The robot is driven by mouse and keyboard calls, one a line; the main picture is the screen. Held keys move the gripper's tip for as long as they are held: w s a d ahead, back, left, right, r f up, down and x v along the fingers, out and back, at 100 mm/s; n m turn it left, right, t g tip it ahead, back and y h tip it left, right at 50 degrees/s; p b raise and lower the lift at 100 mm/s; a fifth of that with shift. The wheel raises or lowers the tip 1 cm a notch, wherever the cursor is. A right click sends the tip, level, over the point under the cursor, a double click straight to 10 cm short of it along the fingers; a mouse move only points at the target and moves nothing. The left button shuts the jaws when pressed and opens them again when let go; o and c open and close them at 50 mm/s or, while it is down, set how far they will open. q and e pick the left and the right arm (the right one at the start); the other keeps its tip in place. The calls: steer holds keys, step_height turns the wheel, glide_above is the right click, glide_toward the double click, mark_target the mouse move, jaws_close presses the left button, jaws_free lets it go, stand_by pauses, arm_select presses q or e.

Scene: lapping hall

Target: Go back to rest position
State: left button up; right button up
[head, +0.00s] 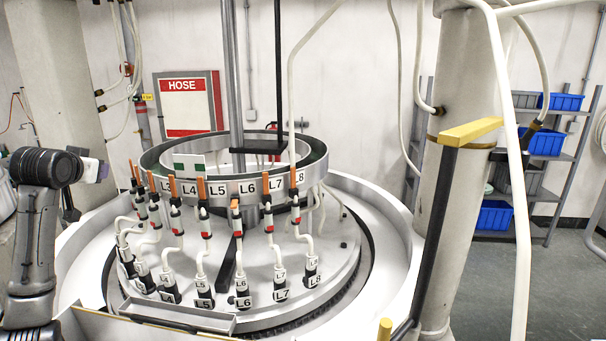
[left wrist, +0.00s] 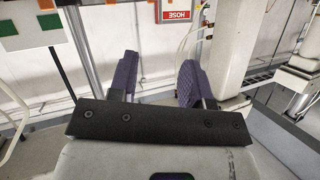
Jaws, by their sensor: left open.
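My left arm stands at the left edge of the head view, bent at its upper joint, beside the round lapping machine (head: 345,245). Its gripper cannot be made out clearly there. In the left wrist view my left gripper (left wrist: 157,75) shows two purple fingers spread apart with only pale background between them. It is open and empty. The metal ring (head: 235,190) above the machine carries labels and several orange-tipped hose connectors. Matching labelled hose sockets (head: 242,300) stand on the plate below. My right gripper is in neither view.
A thick pale column (head: 455,190) and a yellow-topped dark post (head: 440,220) stand right of the machine. A white hose (head: 520,200) hangs in front. Shelves with blue bins (head: 545,143) are at the back right. A HOSE cabinet (head: 187,103) is on the wall. The right floor looks clear.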

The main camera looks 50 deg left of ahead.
arm_select(q)
steer(key=w+d+f+m+h+p, duration=0.1)
steer(key=w+d+f+m, duration=0.3)
steer(key=d+f, duration=0.6)
steer(key=w+d+f+m+h+p, duration=0.1)
steer(key=w+d+f+m+h, duration=0.1)
steer(key=w+d+f, duration=0.6)
steer(key=w+d+f+m+h+p, duration=0.1)
steer(key=w+d+f+m, duration=0.2)
steer(key=d+f, duration=0.95)
steer(key=s+d+f+m+h+p, duration=0.1)
steer(key=s+d+f+h, duration=0.3)
steer(key=d, duration=0.6)
steer(key=s+d+f+m+h+p, duration=0.1)
steer(key=s+d+f+m+p, duration=0.15)
steer(key=d+f, duration=0.55)
steer(key=s+d+f+n+g+h+p, duration=0.1)
steer(key=s+d+f+g+h, duration=0.2)
steer(key=s+d, duration=0.7)
steer(key=shift+s+d+f+p, duration=0.15)
steer(key=shift+s+d+p, duration=0.25)
steer(key=shift+d, duration=0.7)
